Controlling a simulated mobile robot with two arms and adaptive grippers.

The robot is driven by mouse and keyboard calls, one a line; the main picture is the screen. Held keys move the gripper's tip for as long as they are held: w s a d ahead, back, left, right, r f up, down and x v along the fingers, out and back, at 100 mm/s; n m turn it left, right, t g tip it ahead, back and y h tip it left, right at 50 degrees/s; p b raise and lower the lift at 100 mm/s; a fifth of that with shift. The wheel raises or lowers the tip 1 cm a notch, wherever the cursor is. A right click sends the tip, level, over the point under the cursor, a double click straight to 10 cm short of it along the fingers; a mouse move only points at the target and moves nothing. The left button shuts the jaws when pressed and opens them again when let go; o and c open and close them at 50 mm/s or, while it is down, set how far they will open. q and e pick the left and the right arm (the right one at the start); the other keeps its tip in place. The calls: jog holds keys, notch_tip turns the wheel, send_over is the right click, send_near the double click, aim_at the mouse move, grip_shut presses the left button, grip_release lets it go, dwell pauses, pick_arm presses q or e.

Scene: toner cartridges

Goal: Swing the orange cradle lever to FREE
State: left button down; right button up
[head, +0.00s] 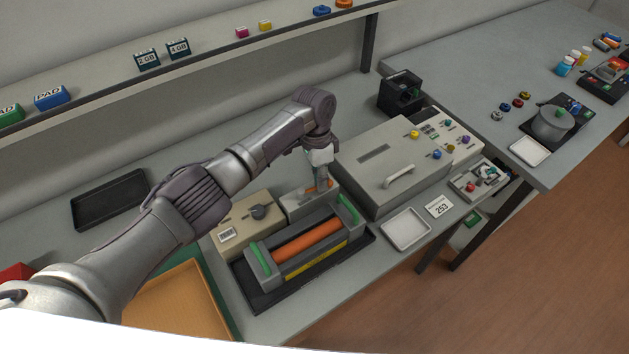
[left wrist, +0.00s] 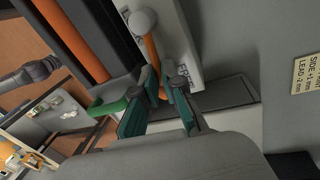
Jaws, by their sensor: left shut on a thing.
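The orange cradle lever (left wrist: 153,60) is a slim bar with a pale round boss (left wrist: 142,21) at one end, on a light block (head: 300,205) behind the toner cartridge. My left gripper (head: 319,184) reaches down from above and hides most of the lever in the head view. In the left wrist view its green-padded fingers (left wrist: 161,92) are shut on the lever. Dark lettering on the block beside the lever is partly hidden, and I cannot read it fully. The cartridge, with its orange roller (head: 308,240) and green end handles, lies in a black cradle tray (head: 262,298).
A beige box with a dark knob (head: 259,212) stands left of the lever block. A large grey machine (head: 385,175) stands close on the right. A white tray (head: 405,231) and a 253 card (head: 438,206) lie in front of it. A black tray (head: 110,199) lies at left.

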dwell(0.4)
pick_arm(q)
jog(key=c, duration=1.3)
grip_release()
jog(key=shift+o, duration=0.2)
notch_tip(320, 180, up, 12)
jog(key=w+a, duration=0.1)
jog(key=w, duration=0.1)
jog(key=shift+w+a, duration=0.1)
